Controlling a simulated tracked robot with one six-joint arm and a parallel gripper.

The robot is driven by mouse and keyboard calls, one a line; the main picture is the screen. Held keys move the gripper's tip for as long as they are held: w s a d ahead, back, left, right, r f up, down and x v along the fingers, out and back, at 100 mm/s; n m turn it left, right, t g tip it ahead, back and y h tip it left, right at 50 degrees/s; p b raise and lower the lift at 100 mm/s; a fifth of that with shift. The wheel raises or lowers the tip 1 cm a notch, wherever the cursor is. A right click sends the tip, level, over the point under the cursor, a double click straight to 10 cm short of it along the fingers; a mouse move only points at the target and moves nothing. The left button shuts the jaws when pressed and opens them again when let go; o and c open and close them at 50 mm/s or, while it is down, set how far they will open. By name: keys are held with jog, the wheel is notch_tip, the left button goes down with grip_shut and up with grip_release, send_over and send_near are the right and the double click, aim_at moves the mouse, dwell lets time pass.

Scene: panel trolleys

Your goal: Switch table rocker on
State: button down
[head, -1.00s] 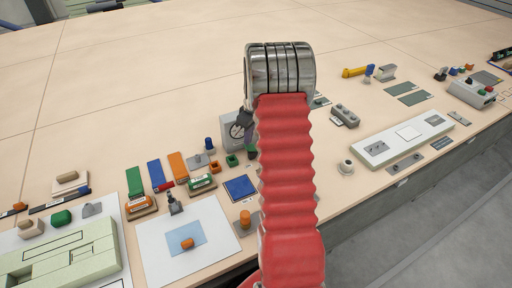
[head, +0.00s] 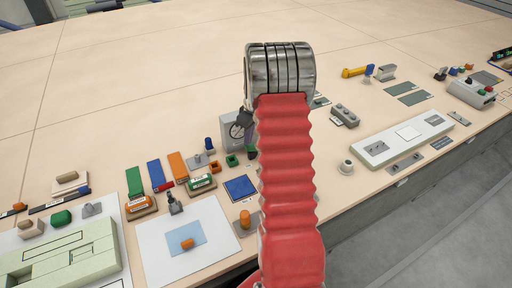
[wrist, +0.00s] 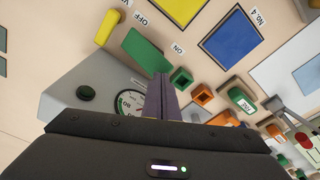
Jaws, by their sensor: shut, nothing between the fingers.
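The table rocker appears in the wrist view as a green block (wrist: 147,48) with OFF and ON labels along its edge. Part of its green (head: 251,152) shows beside my arm in the head view, where the rest is hidden. My gripper (wrist: 161,76) is shut and empty. Its fingertips appear close to the rocker's ON end in the wrist view. I cannot tell whether they touch it, nor which way the rocker is tilted.
A grey box with a round gauge (wrist: 129,102) and a dark button (wrist: 86,93) stands beside the fingers. A yellow block (wrist: 110,28), a small green socket (wrist: 181,78), an orange socket (wrist: 203,95) and a blue No.4 pad (wrist: 232,38) lie around.

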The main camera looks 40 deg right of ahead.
aim_at(249, 147)
jog(key=shift+f, duration=1.6)
dwell(1.8)
jog(key=shift+r, duration=3.55)
jog(key=shift+m, duration=0.4)
jog(key=s+a+r+t, duration=0.1)
jog(key=s+a+r, duration=0.5)
jog(key=a, duration=0.6)
jog(key=s+a+r+m+t, duration=0.1)
jog(key=s+a+r, duration=0.6)
jog(key=s+a, duration=0.3)
jog(key=s+a+r+m+t, duration=0.1)
jog(key=s+a+r, duration=0.6)
jog(key=a, duration=0.8)
jog(key=shift+s+a+t, duration=0.2)
jog(key=shift+s+t, duration=0.2)
jog(key=shift+s, duration=0.35)
